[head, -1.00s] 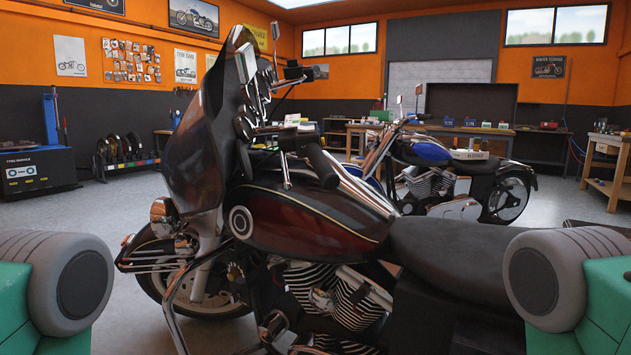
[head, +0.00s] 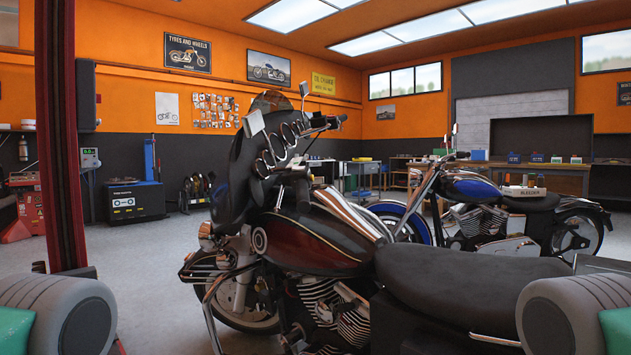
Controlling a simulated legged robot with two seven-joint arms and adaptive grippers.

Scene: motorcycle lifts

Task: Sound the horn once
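The dark red and black motorcycle (head: 315,245) stands in front of me, its front end to the left. Its dark fairing (head: 243,165) carries several round gauges (head: 279,147). The far handlebar end (head: 330,122) sticks out to the right above the fairing. The near part of the handlebar (head: 295,188) lies in front of the tank, dark and hard to make out. I cannot make out a horn button. Neither of my grippers is in view; only grey and green links of my arms show in the lower corners.
A blue motorcycle (head: 480,205) stands behind to the right. A dark red post (head: 62,140) rises close on the left. A tyre machine (head: 135,200) stands against the left wall. A workbench (head: 520,175) lines the back. Grey floor is open at the left.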

